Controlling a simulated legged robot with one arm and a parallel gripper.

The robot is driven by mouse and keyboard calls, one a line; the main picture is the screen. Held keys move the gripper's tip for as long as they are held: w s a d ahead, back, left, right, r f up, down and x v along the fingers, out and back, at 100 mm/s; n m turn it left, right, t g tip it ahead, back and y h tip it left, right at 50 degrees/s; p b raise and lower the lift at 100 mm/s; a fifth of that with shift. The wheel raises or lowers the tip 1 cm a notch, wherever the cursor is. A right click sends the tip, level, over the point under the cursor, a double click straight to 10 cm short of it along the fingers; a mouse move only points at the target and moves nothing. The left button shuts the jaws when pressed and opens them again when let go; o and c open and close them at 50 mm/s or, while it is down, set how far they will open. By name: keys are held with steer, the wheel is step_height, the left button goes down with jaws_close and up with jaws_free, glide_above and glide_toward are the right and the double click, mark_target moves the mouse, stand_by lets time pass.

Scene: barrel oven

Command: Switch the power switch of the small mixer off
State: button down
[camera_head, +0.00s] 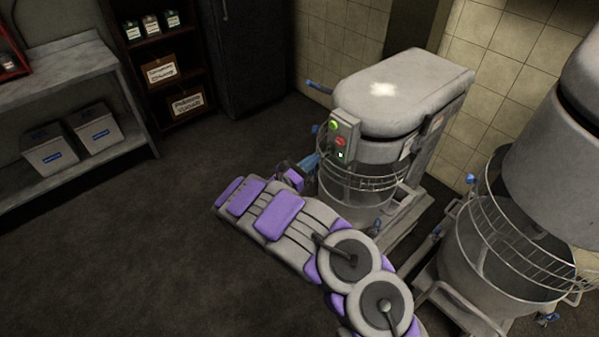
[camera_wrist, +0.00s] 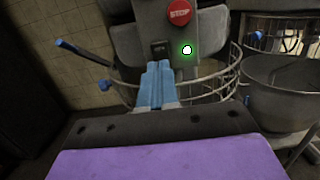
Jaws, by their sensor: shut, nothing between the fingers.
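The small mixer (camera_head: 400,95) is a grey machine with a wire guard and bowl, standing by the tiled wall. Its control box (camera_head: 345,128) carries a green button (camera_head: 333,125), a red button (camera_head: 340,142) and a lit green lamp (camera_head: 341,155). In the wrist view the red STOP button (camera_wrist: 179,12), the glowing green lamp (camera_wrist: 187,49) and a small dark power switch (camera_wrist: 159,47) face me. My gripper (camera_wrist: 157,66) has blue fingers, closed together and empty, with tips just below the switch. I cannot tell if they touch it. It also shows in the head view (camera_head: 312,161), left of the box.
A larger mixer (camera_head: 555,150) with a wire guard stands close on the right. Blue-tipped levers (camera_head: 318,87) stick out left of the small mixer. A shelf with white bins (camera_head: 50,152) and a dark cabinet are at the back left. The floor on the left is clear.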

mark_target(330, 147)
steer(key=shift+b+x, duration=0.55)
steer(key=shift+x, duration=1.85)
steer(key=shift+r, duration=0.1)
